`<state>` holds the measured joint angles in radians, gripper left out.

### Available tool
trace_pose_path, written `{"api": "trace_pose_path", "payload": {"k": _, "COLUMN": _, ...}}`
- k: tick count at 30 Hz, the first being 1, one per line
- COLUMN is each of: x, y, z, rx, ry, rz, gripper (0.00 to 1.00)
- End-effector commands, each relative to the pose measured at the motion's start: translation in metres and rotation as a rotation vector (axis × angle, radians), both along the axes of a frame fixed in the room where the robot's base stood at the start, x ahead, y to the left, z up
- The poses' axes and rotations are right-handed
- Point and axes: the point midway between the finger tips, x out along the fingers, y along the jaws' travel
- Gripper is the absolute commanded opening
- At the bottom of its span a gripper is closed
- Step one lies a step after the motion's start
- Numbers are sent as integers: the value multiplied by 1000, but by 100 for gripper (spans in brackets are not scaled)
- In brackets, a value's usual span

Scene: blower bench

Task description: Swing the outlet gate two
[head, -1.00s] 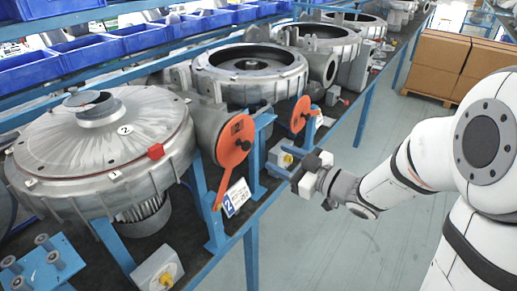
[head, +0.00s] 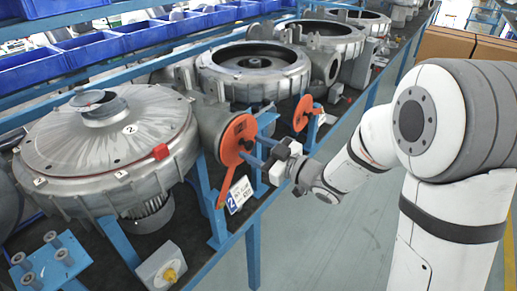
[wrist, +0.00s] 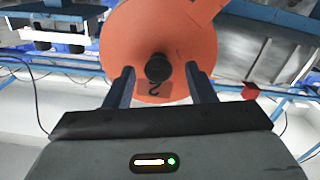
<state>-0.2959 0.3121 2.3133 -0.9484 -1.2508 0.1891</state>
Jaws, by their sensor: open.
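The outlet gate two is an orange disc with a long arm (head: 237,140) on the outlet of the near blower. A white sign with a blue 2 (head: 239,195) stands below it. In the wrist view the orange disc (wrist: 125,50) fills the upper middle, with a black round knob (wrist: 158,67) on it and a small mark "2" under the knob. My gripper (head: 257,152) is in front of the disc. In the wrist view its two fingers (wrist: 160,85) are open, one on each side of the knob. I cannot tell whether they touch it.
The near blower (head: 105,140) has a red tab on its rim. A second orange gate (head: 302,113) sits farther along the bench at a second blower (head: 253,70). A grey box with a yellow knob (head: 162,268) is at the front edge.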

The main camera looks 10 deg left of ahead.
Motion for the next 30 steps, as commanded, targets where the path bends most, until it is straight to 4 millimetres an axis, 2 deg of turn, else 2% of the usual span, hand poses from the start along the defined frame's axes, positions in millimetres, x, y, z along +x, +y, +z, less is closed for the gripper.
{"api": "trace_pose_path", "payload": {"k": 2, "x": 0, "y": 0, "z": 0, "rx": 0, "ry": 0, "rz": 0, "gripper": 46}}
{"api": "trace_pose_path", "payload": {"k": 19, "x": -1, "y": 0, "z": 0, "rx": -1, "ry": 1, "rz": 2, "gripper": 0}}
{"api": "trace_pose_path", "payload": {"k": 23, "x": -1, "y": 0, "z": -1, "rx": -1, "ry": 2, "rz": 3, "gripper": 0}}
{"api": "trace_pose_path", "payload": {"k": 24, "x": -1, "y": -8, "z": -1, "rx": -1, "ry": 1, "rz": 0, "gripper": 0}}
{"api": "trace_pose_path", "payload": {"k": 30, "x": -3, "y": 2, "z": 0, "rx": -8, "ry": -15, "rz": 6, "gripper": 0}}
